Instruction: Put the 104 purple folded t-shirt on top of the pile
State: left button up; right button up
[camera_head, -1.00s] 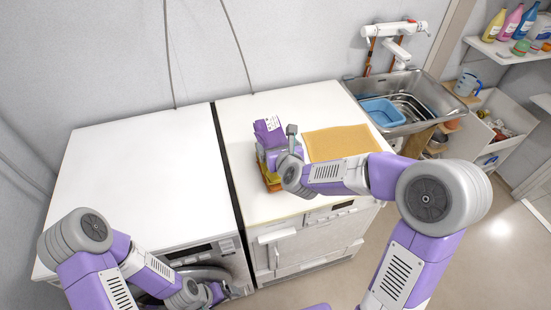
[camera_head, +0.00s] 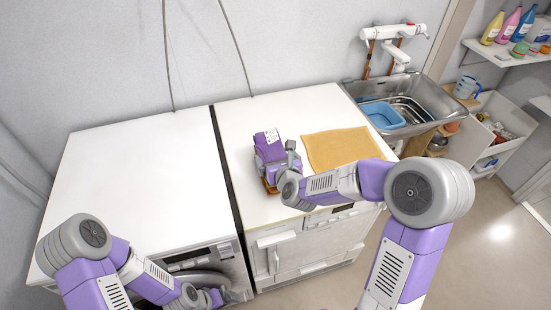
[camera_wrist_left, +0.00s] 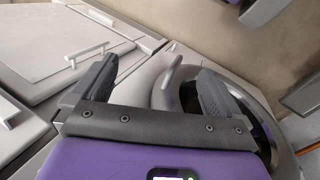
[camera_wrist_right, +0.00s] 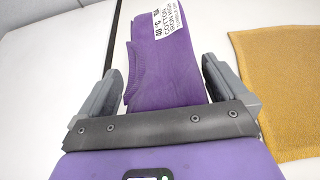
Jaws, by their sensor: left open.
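The purple folded t-shirt (camera_head: 268,147) lies on the pile (camera_head: 270,187) near the left edge of the right-hand white top. My right gripper (camera_head: 292,158) is at the shirt's near right side. In the right wrist view my right gripper (camera_wrist_right: 161,68) is open, its fingers spread on either side of the shirt. My left gripper (camera_wrist_left: 157,65) is open and empty, low in front of the left machine.
A mustard-yellow cloth (camera_head: 341,150) lies flat right of the pile. The left white top (camera_head: 140,190) is bare. A metal sink (camera_head: 425,97) with a blue basin (camera_head: 383,115) stands at the right. A dark gap (camera_head: 226,165) separates the two machines.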

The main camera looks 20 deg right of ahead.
jog(key=shift+r, duration=0.15)
jog(key=shift+s+r, duration=0.15)
jog(key=shift+s, duration=0.2)
jog(key=b+v, duration=0.2)
jog(key=v, duration=0.9)
jog(key=shift+b, duration=0.35)
jog(key=shift+s, duration=0.1)
